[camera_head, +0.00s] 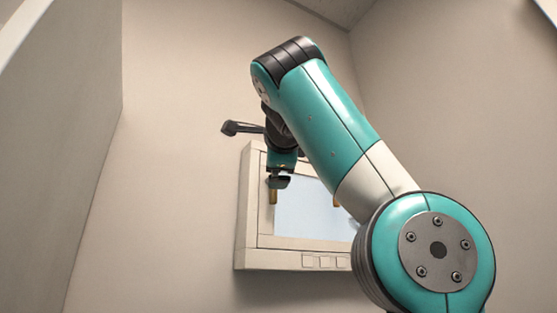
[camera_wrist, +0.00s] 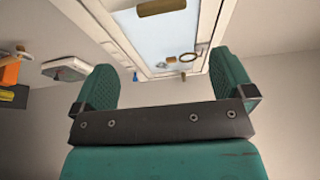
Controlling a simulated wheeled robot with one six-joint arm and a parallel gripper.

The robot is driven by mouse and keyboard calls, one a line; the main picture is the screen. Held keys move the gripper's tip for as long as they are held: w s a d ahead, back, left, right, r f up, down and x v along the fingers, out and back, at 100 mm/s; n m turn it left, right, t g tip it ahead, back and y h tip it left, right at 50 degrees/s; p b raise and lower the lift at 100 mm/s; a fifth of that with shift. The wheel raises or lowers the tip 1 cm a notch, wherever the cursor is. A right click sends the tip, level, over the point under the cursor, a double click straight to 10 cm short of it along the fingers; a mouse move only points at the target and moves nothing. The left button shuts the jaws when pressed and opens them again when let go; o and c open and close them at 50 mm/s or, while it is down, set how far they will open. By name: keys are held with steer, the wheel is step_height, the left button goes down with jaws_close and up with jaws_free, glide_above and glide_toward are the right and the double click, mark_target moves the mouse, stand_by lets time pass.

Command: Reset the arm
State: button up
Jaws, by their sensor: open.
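My teal arm reaches up and across the head view, with my gripper (camera_head: 280,181) hanging at its far end in front of a pale framed panel (camera_head: 245,210). In the wrist view, my gripper (camera_wrist: 164,78) shows two teal fingers set wide apart. Nothing is held between them. The panel's frame (camera_wrist: 112,35) and light blue face also show beyond the fingers. I cannot tell how far the gripper is from the panel.
The panel is on a plain beige wall (camera_head: 180,160) and has small buttons (camera_head: 325,262) along its lower edge. In the wrist view, a white device (camera_wrist: 65,68) and an orange object (camera_wrist: 10,74) are at the left. A brown cylinder (camera_wrist: 160,7) shows at the top.

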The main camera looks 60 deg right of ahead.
steer(key=shift+d, duration=0.1)
stand_by(0.4)
steer(key=b+x, duration=0.1)
steer(key=x, duration=1.3)
steer(key=shift+w+a, duration=0.1)
steer(key=shift+a, duration=0.1)
